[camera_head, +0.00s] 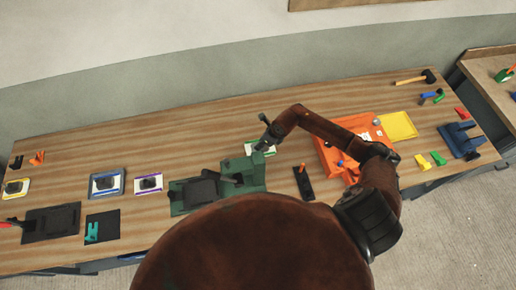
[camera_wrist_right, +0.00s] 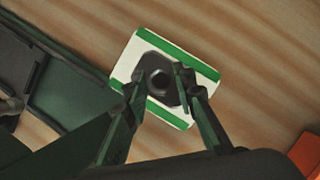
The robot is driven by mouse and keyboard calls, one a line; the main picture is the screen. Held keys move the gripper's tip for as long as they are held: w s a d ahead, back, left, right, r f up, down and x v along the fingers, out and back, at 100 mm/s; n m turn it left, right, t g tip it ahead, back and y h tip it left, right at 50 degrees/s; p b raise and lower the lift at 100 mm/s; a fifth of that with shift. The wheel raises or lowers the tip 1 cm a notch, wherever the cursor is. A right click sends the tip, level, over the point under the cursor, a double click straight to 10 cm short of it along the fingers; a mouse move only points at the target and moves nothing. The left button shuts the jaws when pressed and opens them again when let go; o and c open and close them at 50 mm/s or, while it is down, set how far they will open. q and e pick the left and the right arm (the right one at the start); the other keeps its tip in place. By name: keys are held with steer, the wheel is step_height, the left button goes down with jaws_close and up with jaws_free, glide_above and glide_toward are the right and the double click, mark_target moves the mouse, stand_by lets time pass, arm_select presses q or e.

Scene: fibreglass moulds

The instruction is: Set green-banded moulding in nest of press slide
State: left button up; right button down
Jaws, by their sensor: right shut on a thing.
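The green-banded moulding (camera_wrist_right: 150,46) is a white plate with a green band along two opposite sides and a dark raised piece with a round knob in the middle. My right gripper (camera_wrist_right: 163,85) is shut on that dark piece, fingers on either side of the knob. In the head view the moulding (camera_head: 250,149) is partly hidden by my gripper, just behind the green press (camera_head: 247,178). I cannot tell whether it touches the table. The press slide (camera_head: 180,203) extends left of the press; a dark plate partly covers it, and its nest is not clear. My left gripper is not in view.
Blue-framed (camera_head: 108,184) and purple-banded (camera_head: 148,183) pieces lie left of the press. A black holder (camera_head: 303,184), an orange tray (camera_head: 332,155) and a yellow tray (camera_head: 398,126) are to its right. A blue fixture (camera_head: 461,141) stands at the far right.

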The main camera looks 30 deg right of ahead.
mark_target(263, 148)
steer(key=shift+w+f+p, duration=0.1)
steer(key=shift+f+p, duration=0.45)
steer(key=shift+f, duration=2.6)
steer(key=c, duration=1.6)
jaws_free()
steer(key=shift+f, duration=0.1)
